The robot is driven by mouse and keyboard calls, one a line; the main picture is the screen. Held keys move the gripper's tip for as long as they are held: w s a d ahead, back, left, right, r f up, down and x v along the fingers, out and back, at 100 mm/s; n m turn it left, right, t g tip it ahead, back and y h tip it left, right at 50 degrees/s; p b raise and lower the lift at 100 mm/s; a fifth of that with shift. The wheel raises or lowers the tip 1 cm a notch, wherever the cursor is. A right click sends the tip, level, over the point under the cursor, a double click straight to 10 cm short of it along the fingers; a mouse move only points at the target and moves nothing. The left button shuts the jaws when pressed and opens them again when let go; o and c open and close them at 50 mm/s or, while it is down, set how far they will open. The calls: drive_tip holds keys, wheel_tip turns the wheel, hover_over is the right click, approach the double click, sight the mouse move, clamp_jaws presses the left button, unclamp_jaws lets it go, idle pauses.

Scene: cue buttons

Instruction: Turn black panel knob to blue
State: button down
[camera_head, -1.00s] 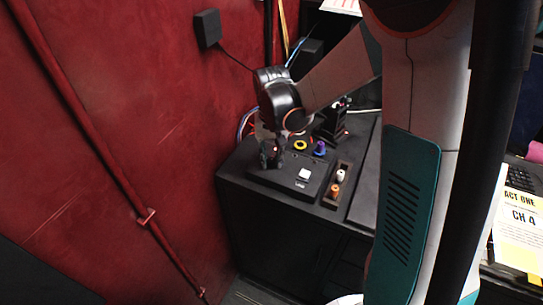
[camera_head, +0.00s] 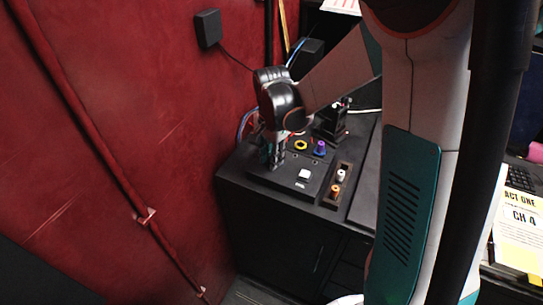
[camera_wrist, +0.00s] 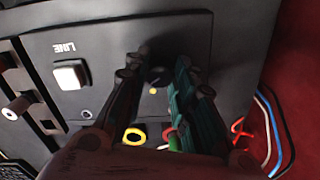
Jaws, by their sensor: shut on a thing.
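The black panel knob (camera_wrist: 158,76) is small, round and dark, and sits on the black panel (camera_wrist: 95,50) between my fingers in the wrist view. A small yellow dot (camera_wrist: 153,91) shows beside it; I see no blue mark clearly. My gripper (camera_wrist: 162,62) is shut on the knob, one finger on each side. In the head view, my gripper (camera_head: 271,162) points down at the left part of the panel (camera_head: 284,184), and its fingers hide the knob.
A white button (camera_head: 304,175), a yellow ring (camera_head: 301,145) and a purple knob (camera_head: 320,148) are on or by the panel. A side strip holds white and orange pegs (camera_head: 335,191). The red wall (camera_head: 130,130) stands close on the left.

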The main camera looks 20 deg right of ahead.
drive_tip(key=shift+m, duration=0.4)
drive_tip(key=c, duration=1.3)
unclamp_jaws()
drive_tip(key=shift+c, duration=0.2)
wheel_tip(320, 180, up, 12)
drive_tip(key=s+r+n+t, duration=0.3)
drive_tip(key=s+n+t, duration=0.4)
drive_tip(key=s+n, duration=0.6)
drive_tip(key=s, duration=0.5)
drive_tip(key=shift+d+r, duration=0.15)
drive_tip(key=shift+r, duration=0.05)
